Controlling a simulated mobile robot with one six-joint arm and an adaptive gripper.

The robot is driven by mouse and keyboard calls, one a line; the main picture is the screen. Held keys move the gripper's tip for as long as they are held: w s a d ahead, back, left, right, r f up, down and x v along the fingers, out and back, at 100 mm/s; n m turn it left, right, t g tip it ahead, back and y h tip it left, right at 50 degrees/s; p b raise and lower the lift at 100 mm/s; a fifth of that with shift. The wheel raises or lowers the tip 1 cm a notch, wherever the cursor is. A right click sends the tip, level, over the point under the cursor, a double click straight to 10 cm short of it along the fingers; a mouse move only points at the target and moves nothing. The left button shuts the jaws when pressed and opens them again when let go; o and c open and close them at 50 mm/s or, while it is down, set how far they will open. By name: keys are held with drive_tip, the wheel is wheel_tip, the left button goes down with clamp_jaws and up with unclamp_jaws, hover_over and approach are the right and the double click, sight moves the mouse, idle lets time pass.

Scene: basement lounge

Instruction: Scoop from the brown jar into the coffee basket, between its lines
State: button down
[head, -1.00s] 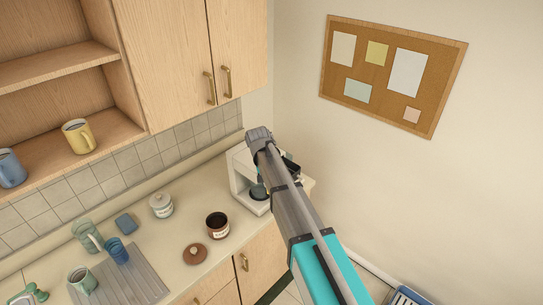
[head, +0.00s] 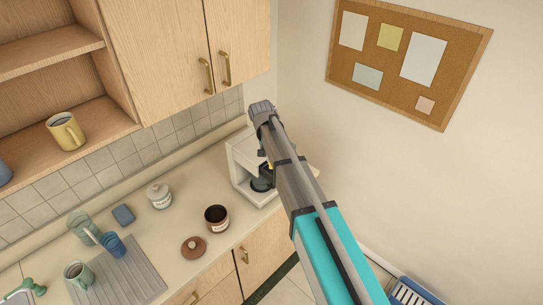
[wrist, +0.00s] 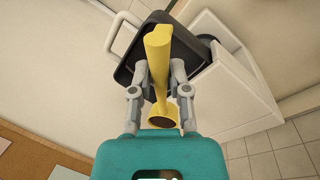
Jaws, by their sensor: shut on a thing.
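In the wrist view my gripper (wrist: 159,70) is shut on the handle of a yellow scoop (wrist: 158,48). Dark brown matter shows at the scoop's round end (wrist: 163,121); its level cannot be told. A black, square-cornered part, seemingly the coffee basket (wrist: 128,72), lies beyond the fingers at the white coffee maker (wrist: 240,95). Its inside and lines are not visible. The open brown jar (head: 217,224) stands left of the machine, dark inside.
The brown lid (head: 193,248) lies in front of the jar. Cabinets (head: 180,50) hang above; a wall with a corkboard (head: 410,60) is right.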

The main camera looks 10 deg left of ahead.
drive_tip(key=shift+d+f, duration=0.1)
drive_tip(key=shift+f, duration=0.1)
drive_tip(key=shift+s+d+f+y+b, duration=0.15)
drive_tip(key=shift+f+y+b, duration=0.3)
drive_tip(key=shift+y, duration=0.35)
drive_tip(key=shift+w+d+f+y+b, duration=0.1)
drive_tip(key=shift+f+y+b, duration=0.35)
drive_tip(key=shift+y, duration=0.35)
drive_tip(key=f+m+t+y+b, duration=0.1)
drive_tip(key=y+b, duration=0.5)
drive_tip(key=b, duration=0.2)
drive_tip(key=d+m+t+y+b, duration=0.1)
drive_tip(key=m+y+b, duration=0.1)
drive_tip(key=y+b, duration=0.5)
drive_tip(key=f+m+t+y+b, duration=0.1)
drive_tip(key=y+b, duration=0.6)
drive_tip(key=b, duration=0.4)
drive_tip(key=shift+d+f+m+t, duration=0.3)
drive_tip(key=shift+d+m, duration=0.1)
drive_tip(key=shift+r+b, duration=0.1)
drive_tip(key=shift+b, duration=0.3)
drive_tip(key=shift+s, duration=0.1)
